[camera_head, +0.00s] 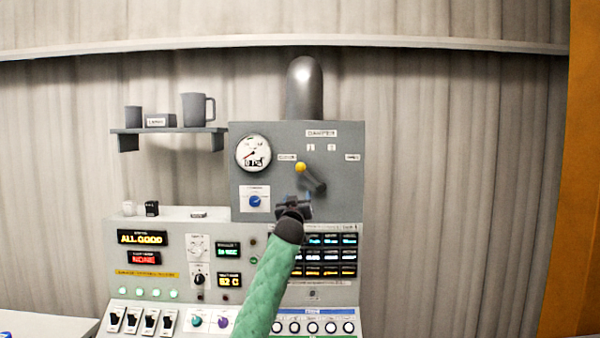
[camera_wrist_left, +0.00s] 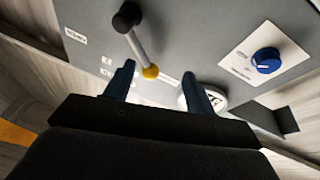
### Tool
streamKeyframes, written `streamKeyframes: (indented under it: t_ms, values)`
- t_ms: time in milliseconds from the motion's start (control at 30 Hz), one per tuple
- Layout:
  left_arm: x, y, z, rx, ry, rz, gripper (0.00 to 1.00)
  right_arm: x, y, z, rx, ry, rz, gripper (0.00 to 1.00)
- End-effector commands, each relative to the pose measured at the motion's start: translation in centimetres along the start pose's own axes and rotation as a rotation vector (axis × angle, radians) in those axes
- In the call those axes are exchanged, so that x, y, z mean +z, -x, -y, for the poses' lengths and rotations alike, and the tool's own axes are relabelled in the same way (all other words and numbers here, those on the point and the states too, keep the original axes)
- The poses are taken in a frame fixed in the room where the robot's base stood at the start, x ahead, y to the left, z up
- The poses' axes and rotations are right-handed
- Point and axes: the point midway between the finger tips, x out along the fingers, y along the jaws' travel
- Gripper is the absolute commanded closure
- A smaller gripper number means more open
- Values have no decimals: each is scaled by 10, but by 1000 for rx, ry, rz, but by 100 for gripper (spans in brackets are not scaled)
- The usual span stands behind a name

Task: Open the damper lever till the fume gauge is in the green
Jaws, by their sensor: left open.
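The damper lever has a yellow knob (camera_head: 300,167) and a grey shaft running down right to a dark pivot, on the grey damper panel (camera_head: 345,195). The knob points up and left, toward the left label. The round fume gauge (camera_head: 254,153) is left of the lever; its needle points lower left, and no green band can be made out. My left gripper (camera_head: 294,205) is just below the lever. In the left wrist view my left gripper (camera_wrist_left: 159,69) is open, with the knob (camera_wrist_left: 150,72) between its fingertips in the picture; contact cannot be told. My right gripper is out of view.
A blue knob (camera_head: 255,201) sits below the gauge. A console (camera_head: 180,215) with lit displays, switches and knobs spreads below. A shelf (camera_head: 160,131) with mugs hangs at left. A duct pipe (camera_head: 304,90) rises above the panel. The wall to the right is clear.

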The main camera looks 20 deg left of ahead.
Motion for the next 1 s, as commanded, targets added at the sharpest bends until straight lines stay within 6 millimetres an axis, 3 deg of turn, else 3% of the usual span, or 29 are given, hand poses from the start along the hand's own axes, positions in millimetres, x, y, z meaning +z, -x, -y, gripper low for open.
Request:
streamKeyframes:
  t_ms: [100, 233, 400, 500, 1000]
  values:
    - [-31, -18, -4, 10, 11, -47, 45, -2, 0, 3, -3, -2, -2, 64]
    - [-46, -26, -6, 17, 17, -70, 45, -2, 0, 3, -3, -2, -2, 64]
    - [-51, -34, -6, 18, 19, -74, 45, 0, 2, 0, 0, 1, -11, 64]
    - [-52, -44, -7, 17, 19, -74, 45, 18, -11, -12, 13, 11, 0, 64]
    - [-55, -97, -8, 17, 18, -73, 45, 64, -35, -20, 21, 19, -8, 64]
